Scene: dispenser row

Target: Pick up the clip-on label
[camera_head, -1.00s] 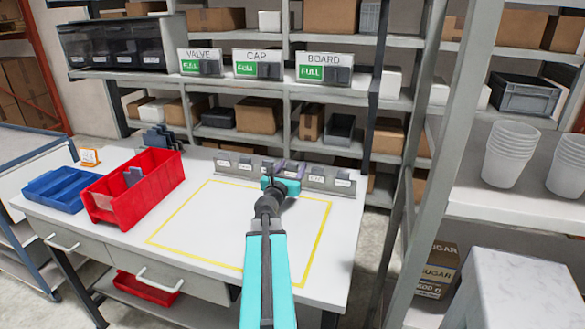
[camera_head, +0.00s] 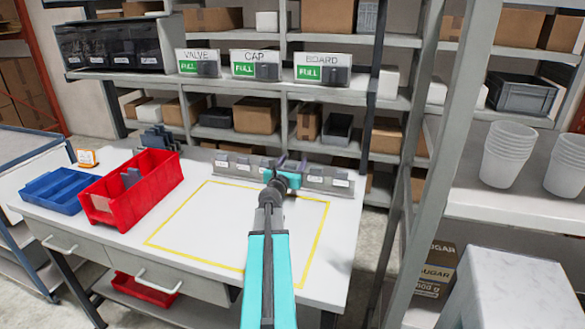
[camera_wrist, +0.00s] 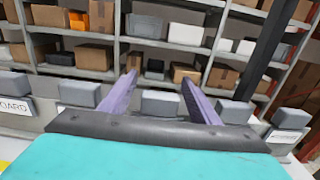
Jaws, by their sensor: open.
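Several grey clip-on labels with white text plates sit in a row on a grey rail (camera_head: 228,172) at the back of the white table. My gripper (camera_head: 292,161) is over the right half of this row, partly hiding it. In the wrist view my gripper (camera_wrist: 159,77) has its two purple fingers apart. A grey label block (camera_wrist: 160,103) shows between them, with its lower part hidden by the gripper body. I cannot tell whether the fingers are level with it. Other grey blocks stand to the left (camera_wrist: 86,94) and right (camera_wrist: 235,111); a plate reading BOARD shows at far left.
A red bin (camera_head: 112,205) and a blue tray (camera_head: 60,187) stand at the table's left. The yellow-outlined area (camera_head: 215,232) is clear. Behind, a shelf carries VALVE, CAP and BOARD signs (camera_head: 322,67), each marked FULL. A grey post (camera_head: 410,190) rises at right.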

